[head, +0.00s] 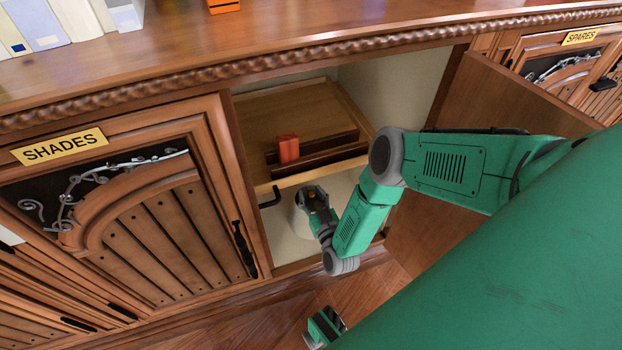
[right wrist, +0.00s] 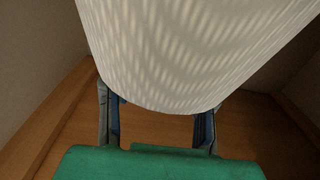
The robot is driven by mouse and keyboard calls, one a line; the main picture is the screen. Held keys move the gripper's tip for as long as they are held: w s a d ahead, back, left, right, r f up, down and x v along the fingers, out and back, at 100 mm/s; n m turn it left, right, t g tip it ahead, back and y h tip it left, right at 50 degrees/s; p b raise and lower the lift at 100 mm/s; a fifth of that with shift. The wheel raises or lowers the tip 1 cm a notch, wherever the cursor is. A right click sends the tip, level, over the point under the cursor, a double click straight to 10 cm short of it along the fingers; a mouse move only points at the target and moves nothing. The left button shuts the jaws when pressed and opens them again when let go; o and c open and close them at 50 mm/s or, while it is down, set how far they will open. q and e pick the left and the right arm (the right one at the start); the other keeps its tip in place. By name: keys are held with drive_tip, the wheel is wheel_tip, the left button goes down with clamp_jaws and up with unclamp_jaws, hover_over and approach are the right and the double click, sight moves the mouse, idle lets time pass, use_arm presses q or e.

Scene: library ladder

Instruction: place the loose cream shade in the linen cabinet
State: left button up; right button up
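The cream shade (head: 301,222) is inside the open cabinet (head: 262,195), low in the compartment, partly hidden by my right gripper. My right gripper (head: 317,200) reaches in beside it from the right. In the right wrist view the shade (right wrist: 180,50) fills the upper middle, pale with striped light on it. The two fingers of my right gripper (right wrist: 158,125) stand apart at the shade's lower edge, which hides part of them. I cannot tell whether they press on it. The cabinet's own label does not show. I do not see my left gripper.
The open cabinet door (head: 500,95) swings out to the right, behind my right arm. Inside, an orange-red block (head: 288,148) stands among dark wooden pieces on a raised shelf. A closed cabinet labelled SHADES (head: 58,147) is left; one labelled SPARES (head: 580,37) is right.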

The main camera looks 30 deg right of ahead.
drive_tip(key=p+v, duration=0.4)
drive_tip(key=v, duration=0.8)
drive_tip(key=shift+r, duration=0.1)
